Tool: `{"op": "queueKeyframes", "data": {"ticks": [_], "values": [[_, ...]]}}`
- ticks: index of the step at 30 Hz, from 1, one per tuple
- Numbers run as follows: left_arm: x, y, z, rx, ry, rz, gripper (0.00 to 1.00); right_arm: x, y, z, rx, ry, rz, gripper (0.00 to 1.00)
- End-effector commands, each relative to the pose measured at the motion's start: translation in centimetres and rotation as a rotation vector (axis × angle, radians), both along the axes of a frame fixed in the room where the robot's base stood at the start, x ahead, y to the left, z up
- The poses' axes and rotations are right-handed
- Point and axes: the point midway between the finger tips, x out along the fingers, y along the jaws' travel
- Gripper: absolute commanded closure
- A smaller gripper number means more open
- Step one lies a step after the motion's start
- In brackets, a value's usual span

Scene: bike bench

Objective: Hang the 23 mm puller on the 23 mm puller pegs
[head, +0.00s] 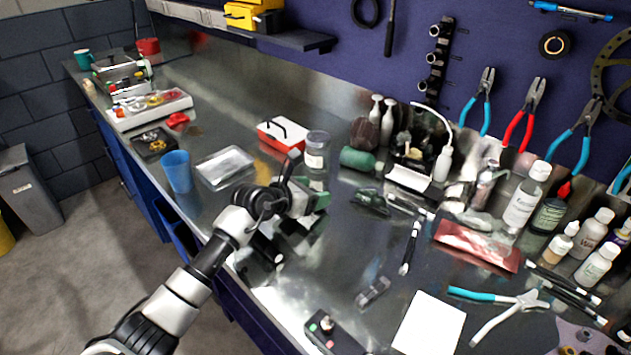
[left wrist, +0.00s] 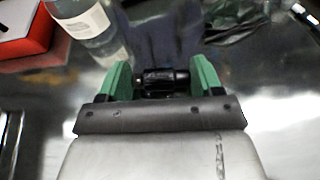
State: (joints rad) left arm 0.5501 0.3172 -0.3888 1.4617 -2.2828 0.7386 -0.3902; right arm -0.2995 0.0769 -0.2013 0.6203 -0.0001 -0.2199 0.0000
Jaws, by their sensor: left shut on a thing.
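My left gripper (head: 316,200) is low over the middle of the metal bench. In the left wrist view its two green fingers (left wrist: 163,78) are closed on a small black cylindrical part, which looks like the puller (left wrist: 163,84). The part lies crosswise between the fingers; its size marking cannot be read, and the head view does not show it clearly. A black vertical rack (head: 437,62) with several round metal-ended pieces hangs on the purple wall panel. I cannot tell which pegs are the 23 mm puller pegs. My right gripper is not in view.
A clear jar (head: 317,150) and a red box (head: 283,134) stand just behind the gripper. Bottles (head: 522,195) and a red pouch (head: 476,246) crowd the right side. Pliers (head: 526,113) hang on the wall. Bare metal (head: 340,265) lies in front.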

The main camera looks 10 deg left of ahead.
Motion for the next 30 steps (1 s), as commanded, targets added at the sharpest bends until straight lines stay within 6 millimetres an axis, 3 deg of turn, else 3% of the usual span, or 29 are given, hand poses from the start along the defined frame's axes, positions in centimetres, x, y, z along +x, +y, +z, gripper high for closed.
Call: {"op": "queueKeyframes", "data": {"ticks": [15, 16, 20, 30], "values": [[-0.04, -0.06, -0.90, -0.001, 0.000, 0.000, 0.64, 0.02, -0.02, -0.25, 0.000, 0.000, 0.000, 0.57], [-0.04, -0.07, -0.85, -0.001, 0.001, 0.000, 0.32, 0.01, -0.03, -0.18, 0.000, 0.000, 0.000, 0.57], [-0.05, -0.06, -0.80, -0.001, 0.001, 0.000, 0.12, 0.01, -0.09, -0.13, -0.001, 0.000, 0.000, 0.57], [-0.05, -0.09, -0.92, -0.001, 0.000, 0.000, 0.09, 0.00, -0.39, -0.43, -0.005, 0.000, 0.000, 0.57]]}}
